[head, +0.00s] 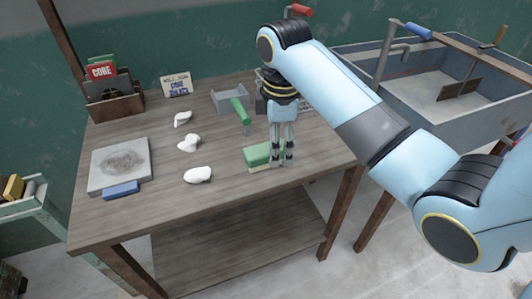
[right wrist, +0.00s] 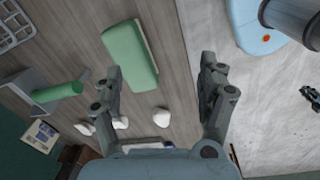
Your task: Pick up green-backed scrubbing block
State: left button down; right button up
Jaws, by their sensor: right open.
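The green-backed scrubbing block (head: 256,156) lies flat on the wooden table near its front right edge, with a pale underside. My right gripper (head: 282,158) points down at the block's right end and hides part of it in the head view. In the right wrist view the block (right wrist: 128,52) lies beyond the open fingers, nearer the left finger and partly beside its tip. The right gripper (right wrist: 160,68) is open, with nothing between its fingers. I cannot tell its exact height above the table. My left gripper is not in view.
White clay lumps (head: 198,175) lie left of the block. A green-handled tool (head: 239,108) is by a grey metal pan behind it. A grey slab (head: 108,177) and blue block (head: 121,190) sit at left. A sink (head: 440,105) stands right. Bare table lies in front.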

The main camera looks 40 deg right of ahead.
aim_at(266, 148)
jog(key=w+r+n, duration=0.1)
jog(key=w+n, duration=0.1)
jog(key=w, duration=0.1)
jog(key=w+r, duration=0.1)
jog(key=shift+w+d+r+n+g, duration=0.3)
jog(key=shift+w+r+n, duration=0.05)
jog(key=shift+w+n, duration=0.05)
jog(key=shift+w, duration=0.3)
jog(key=shift+n, duration=0.3)
notch_tip(266, 148, down, 5)
jog(key=shift+r, duration=0.1)
jog(key=shift+s+f+b, duration=0.15)
jog(key=shift+f+b, duration=0.15)
jog(key=shift+f, duration=2.55)
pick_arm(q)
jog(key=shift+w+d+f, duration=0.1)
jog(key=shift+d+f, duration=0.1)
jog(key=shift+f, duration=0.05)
pick_arm(e)
jog(key=c, duration=1.3)
jog(key=shift+r, duration=0.1)
